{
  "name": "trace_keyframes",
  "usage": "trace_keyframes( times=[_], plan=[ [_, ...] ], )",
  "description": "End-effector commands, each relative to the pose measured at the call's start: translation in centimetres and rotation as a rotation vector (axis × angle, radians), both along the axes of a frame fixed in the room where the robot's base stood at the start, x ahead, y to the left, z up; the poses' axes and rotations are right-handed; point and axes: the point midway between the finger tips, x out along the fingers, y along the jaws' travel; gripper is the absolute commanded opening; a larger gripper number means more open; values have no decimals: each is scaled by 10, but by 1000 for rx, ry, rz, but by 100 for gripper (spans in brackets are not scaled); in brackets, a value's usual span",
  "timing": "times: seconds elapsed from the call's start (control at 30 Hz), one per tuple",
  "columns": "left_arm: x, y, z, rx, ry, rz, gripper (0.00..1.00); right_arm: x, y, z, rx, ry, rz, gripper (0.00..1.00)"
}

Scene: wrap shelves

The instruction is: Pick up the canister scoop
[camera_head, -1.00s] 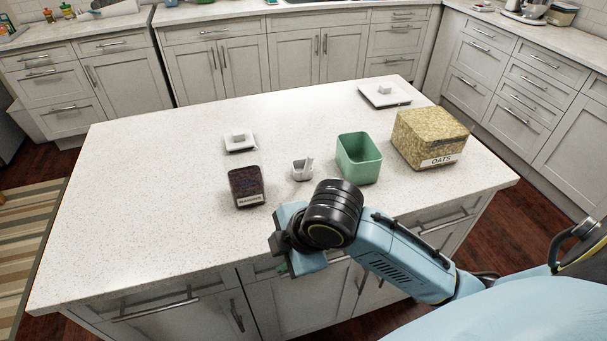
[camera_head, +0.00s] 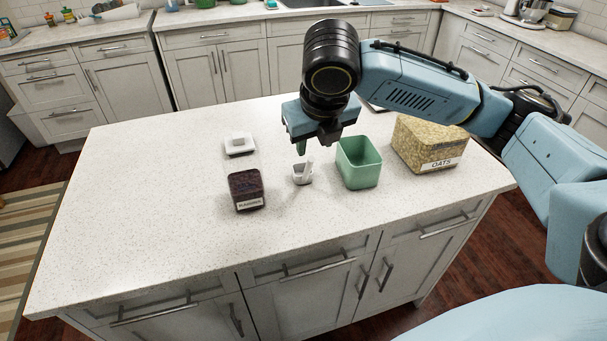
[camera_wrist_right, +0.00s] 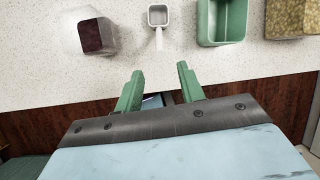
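The white scoop (camera_head: 301,177) stands on the island counter between the raisins canister and the green canister, its handle rising from the cup. In the right wrist view the scoop (camera_wrist_right: 158,17) is near the top edge, ahead of the fingertips, with its handle toward me. My right gripper (camera_head: 310,149) hangs above the counter, at the scoop in the head view. In the right wrist view its green fingers (camera_wrist_right: 160,72) are apart with nothing between them, so it is open and empty. My left gripper is not in view.
The raisins canister (camera_head: 246,190) is left of the scoop, and the open green canister (camera_head: 360,170) is close on its right. The oats canister (camera_head: 428,148) is farther right. A white lid (camera_head: 239,151) lies behind. The counter's left side (camera_head: 130,215) is clear.

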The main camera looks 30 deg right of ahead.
Motion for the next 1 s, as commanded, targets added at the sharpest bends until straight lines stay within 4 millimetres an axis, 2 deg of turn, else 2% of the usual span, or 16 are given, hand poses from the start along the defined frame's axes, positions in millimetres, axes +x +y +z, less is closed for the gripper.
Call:
trace_keyframes(
  times=[0.03,0.23,0.47,0.8,1.0],
  plan=[
    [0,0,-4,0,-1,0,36,3,-2,-13,-1,6,-1,39],
    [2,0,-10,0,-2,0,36,17,-7,-47,1,4,-1,39],
    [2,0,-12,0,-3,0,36,24,-9,-61,2,0,-1,39],
    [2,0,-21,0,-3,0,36,44,-17,-101,2,1,-2,39],
    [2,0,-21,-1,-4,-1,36,46,-18,-104,2,-1,0,39]
  ],
)
